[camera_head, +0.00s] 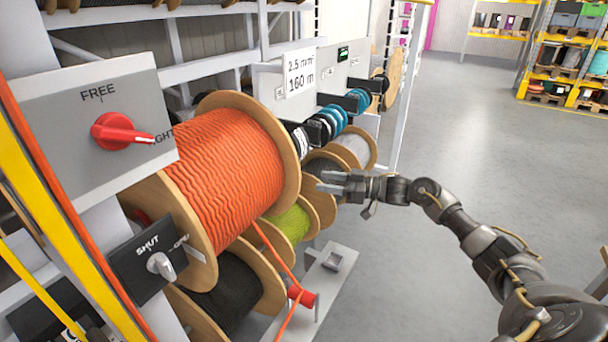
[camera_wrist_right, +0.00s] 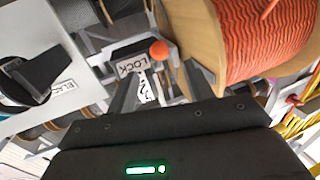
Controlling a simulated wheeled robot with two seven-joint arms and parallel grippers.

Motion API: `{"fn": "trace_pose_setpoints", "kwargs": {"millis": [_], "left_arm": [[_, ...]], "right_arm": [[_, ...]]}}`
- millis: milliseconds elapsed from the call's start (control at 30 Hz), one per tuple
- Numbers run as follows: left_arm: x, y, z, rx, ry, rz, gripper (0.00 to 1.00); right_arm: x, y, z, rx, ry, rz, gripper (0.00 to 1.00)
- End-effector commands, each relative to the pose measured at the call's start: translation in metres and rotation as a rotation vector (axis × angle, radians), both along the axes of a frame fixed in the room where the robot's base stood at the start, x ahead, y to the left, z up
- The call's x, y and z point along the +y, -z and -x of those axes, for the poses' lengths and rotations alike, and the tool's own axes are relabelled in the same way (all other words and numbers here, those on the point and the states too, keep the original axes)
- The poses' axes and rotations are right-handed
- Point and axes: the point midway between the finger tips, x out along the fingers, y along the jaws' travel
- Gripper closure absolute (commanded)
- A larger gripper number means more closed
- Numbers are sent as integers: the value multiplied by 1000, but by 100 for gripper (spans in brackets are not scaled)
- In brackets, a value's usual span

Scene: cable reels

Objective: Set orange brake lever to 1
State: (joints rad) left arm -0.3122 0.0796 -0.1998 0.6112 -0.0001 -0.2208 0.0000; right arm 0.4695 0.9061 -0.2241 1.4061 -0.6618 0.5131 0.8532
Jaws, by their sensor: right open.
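The orange brake lever's round orange knob (camera_wrist_right: 159,48) shows in the right wrist view, beside a grey block with a LOCK label (camera_wrist_right: 131,66). A white scale plate (camera_wrist_right: 148,88) with partly hidden digits lies below the knob; the lever's exact setting cannot be read. My right gripper (camera_wrist_right: 158,75) is open and empty, its two fingers on either side of the scale plate, with the knob beyond the tips in the picture. In the head view my right gripper (camera_head: 322,183) is beside the reels, and I cannot pick out the brake lever there. My left gripper is not in view.
A large orange cable reel (camera_head: 225,165) stands left of my right gripper. A panel with a red FREE knob (camera_head: 118,131) and a SHUT switch (camera_head: 161,264) are at the left. A green reel (camera_head: 291,224) sits lower. The floor (camera_head: 470,130) to the right is clear.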

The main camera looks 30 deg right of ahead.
Motion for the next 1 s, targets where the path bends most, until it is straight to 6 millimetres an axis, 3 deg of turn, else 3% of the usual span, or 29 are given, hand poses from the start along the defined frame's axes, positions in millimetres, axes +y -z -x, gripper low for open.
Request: {"fn": "trace_pose_setpoints", "kwargs": {"millis": [100,333,767,1000], "left_arm": [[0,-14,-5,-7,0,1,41],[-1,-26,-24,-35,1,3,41],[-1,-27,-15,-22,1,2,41],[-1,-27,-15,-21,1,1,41]], "right_arm": [[19,-6,-18,-1,-3,-3,48],[44,-3,-41,-1,-3,-2,48],[52,0,-49,-1,-4,1,48],[52,0,-48,-1,-4,1,77]]}}
